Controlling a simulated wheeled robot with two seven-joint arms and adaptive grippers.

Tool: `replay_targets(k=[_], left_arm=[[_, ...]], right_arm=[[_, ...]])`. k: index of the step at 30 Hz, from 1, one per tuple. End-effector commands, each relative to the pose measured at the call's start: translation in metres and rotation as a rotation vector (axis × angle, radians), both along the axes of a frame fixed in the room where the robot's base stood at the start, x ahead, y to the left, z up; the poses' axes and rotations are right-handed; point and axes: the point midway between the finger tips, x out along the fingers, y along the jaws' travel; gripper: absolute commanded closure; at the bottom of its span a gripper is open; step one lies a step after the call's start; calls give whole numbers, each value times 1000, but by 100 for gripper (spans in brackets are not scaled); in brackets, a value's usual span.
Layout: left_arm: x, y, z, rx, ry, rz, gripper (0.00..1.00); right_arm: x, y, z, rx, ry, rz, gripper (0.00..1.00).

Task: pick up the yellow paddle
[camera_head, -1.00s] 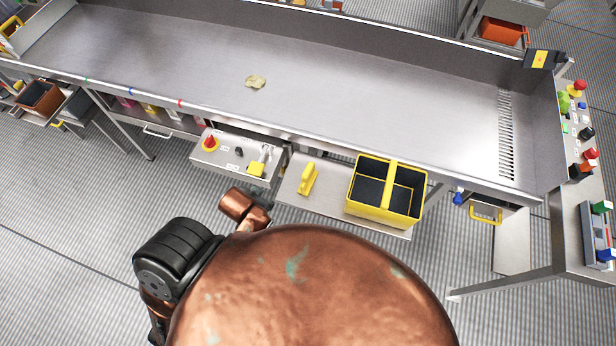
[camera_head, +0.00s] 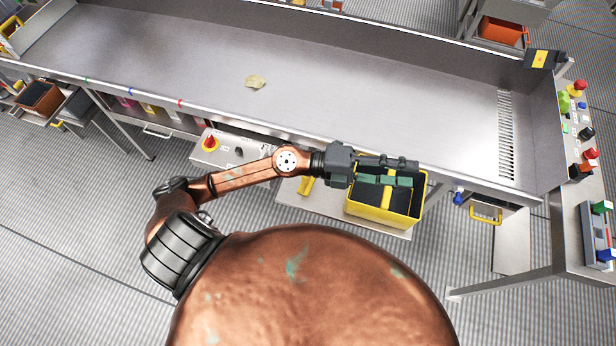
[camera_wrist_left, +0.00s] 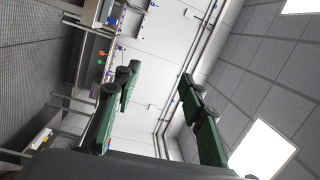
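A yellow piece (camera_head: 306,187), which looks like the paddle, lies on the low shelf left of the yellow bin in the head view. My left arm covers its upper part. My left gripper (camera_head: 412,172) is over the yellow bin, to the right of the piece and apart from it. Its green-black fingers point right. In the left wrist view the two fingers (camera_wrist_left: 160,76) are spread with nothing between them, and the paddle does not show. My right gripper is in neither view.
The yellow two-part bin (camera_head: 384,215) stands on the low shelf (camera_head: 330,216). A panel with a red knob (camera_head: 210,143) is left of it, partly behind my arm. The long metal trough (camera_head: 370,90) is bare except for a pale lump (camera_head: 256,82).

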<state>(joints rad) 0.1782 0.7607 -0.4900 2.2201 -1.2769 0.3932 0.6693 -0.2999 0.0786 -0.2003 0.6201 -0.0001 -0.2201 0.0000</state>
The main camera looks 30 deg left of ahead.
Motion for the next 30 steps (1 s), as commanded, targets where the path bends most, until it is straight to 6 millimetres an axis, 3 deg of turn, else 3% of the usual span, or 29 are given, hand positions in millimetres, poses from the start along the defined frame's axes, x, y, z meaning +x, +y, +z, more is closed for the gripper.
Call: replay_targets(k=[2,5,7,10,12,15,18,21,30], left_arm=[[-21,-12,-55,261,-36,-140,62],[-33,12,-135,619,-31,-259,62],[-28,51,-183,868,-2,-292,62],[-12,122,-228,1187,59,-280,62],[0,171,-242,1364,108,-244,62],[13,224,-248,1540,167,-188,62],[20,253,-248,1633,203,-148,62],[22,264,-254,1666,219,-135,62],[27,266,-285,1665,221,-137,62]], right_arm=[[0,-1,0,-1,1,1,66],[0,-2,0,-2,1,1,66],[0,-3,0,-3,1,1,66],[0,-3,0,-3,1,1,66],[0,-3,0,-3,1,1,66],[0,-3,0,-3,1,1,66],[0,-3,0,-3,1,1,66],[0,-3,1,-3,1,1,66],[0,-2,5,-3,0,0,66]])
